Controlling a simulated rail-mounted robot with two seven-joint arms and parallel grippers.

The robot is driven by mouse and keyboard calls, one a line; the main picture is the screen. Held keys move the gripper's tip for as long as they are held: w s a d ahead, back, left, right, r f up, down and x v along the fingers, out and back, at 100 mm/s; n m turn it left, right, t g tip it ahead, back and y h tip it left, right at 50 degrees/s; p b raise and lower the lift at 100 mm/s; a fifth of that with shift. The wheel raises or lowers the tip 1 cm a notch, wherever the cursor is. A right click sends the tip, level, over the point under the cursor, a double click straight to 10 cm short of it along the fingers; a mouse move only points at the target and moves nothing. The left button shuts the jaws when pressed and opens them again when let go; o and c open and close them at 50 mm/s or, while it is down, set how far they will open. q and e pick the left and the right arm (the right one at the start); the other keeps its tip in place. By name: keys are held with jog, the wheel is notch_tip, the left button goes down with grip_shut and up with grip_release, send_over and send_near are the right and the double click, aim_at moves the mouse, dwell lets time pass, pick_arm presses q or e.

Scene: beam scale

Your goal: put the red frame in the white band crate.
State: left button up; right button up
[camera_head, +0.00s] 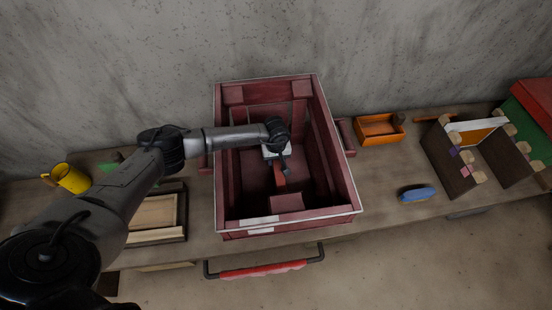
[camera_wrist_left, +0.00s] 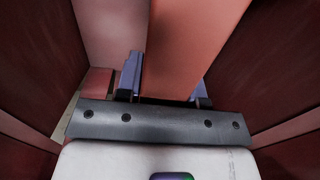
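The large dark red crate (camera_head: 348,192) has a pale rim line and white strips at its front end; I take it for the white band crate. My left gripper (camera_head: 281,166) reaches down inside it. An orange-red bar (camera_head: 279,178), apparently part of the red frame, shows just below the gripper. In the left wrist view the orange-red piece (camera_wrist_left: 185,45) fills the gap between my blue fingers (camera_wrist_left: 165,88), which appear to press on both its sides. It partly hides the right-hand finger. The frame's lower end and whether it touches the crate floor cannot be seen. My right gripper is not in view.
An orange tray (camera_head: 379,132) and a blue brush-like object (camera_head: 417,194) lie right of the crate. A brown compartmented box (camera_head: 447,165) stands farther right. A yellow mug (camera_head: 69,178) and a wooden tray (camera_head: 153,213) are left. Crate walls closely surround the gripper.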

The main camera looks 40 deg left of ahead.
pick_arm(q)
jog(key=o, duration=0.4)
jog(key=shift+r, duration=0.1)
jog(key=shift+r+p, duration=0.25)
jog(key=shift+p, duration=0.1)
jog(key=shift+r+b, duration=0.3)
jog(key=shift+b, duration=0.05)
notch_tip(320, 180, up, 10)
jog(key=b, duration=0.2)
jog(key=shift+f+b, duration=0.15)
jog(key=shift+b, duration=0.2)
jog(key=shift+r, duration=0.7)
jog(key=shift+d, duration=0.1)
